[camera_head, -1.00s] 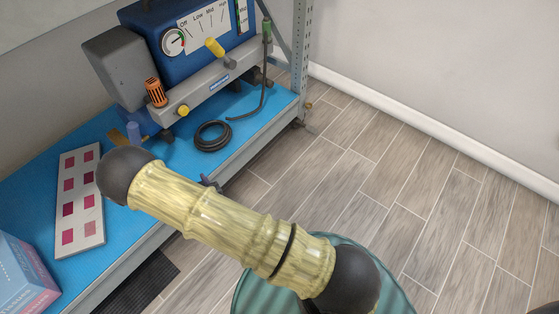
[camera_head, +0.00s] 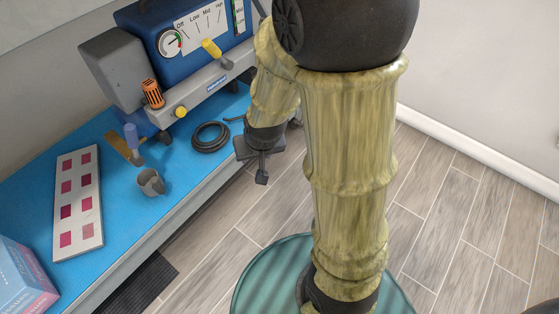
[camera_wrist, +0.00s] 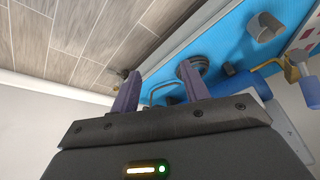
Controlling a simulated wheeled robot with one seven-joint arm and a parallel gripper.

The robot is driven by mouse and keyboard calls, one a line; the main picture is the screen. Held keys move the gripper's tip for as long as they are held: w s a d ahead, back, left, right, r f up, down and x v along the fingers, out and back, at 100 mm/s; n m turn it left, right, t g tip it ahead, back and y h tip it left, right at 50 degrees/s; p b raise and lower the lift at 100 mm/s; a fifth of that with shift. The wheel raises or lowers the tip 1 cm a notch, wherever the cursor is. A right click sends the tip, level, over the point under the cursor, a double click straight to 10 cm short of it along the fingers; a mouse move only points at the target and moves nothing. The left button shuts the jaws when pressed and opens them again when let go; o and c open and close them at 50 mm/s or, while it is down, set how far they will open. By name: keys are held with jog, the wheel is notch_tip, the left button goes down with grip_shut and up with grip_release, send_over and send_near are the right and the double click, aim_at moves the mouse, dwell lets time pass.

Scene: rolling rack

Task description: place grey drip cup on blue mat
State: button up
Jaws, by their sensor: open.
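The grey drip cup (camera_head: 150,183) stands on the blue mat (camera_head: 115,225), near the mat's front edge. It also shows at the upper right of the wrist view (camera_wrist: 265,27). My gripper (camera_head: 262,178) is to the right of the cup and apart from it, out past the shelf's front edge. In the wrist view its two purple fingers (camera_wrist: 160,75) are spread, with nothing held between them.
A black coiled hose (camera_head: 210,137) lies on the mat near a blue machine (camera_head: 165,50) with an orange knob (camera_head: 152,93). A white swatch board (camera_head: 78,205) and a blue-pink box (camera_head: 22,280) are at left. A scraper (camera_head: 125,147) lies behind the cup.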

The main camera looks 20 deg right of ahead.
jog(key=s+d+r+g, duration=0.1)
jog(key=s+d+r, duration=0.2)
jog(key=s, duration=0.3)
jog(key=shift+s+d+r+n+g, duration=0.25)
jog(key=shift+s+d+n+g, duration=0.05)
jog(key=shift+s+g, duration=0.1)
dwell(0.7)
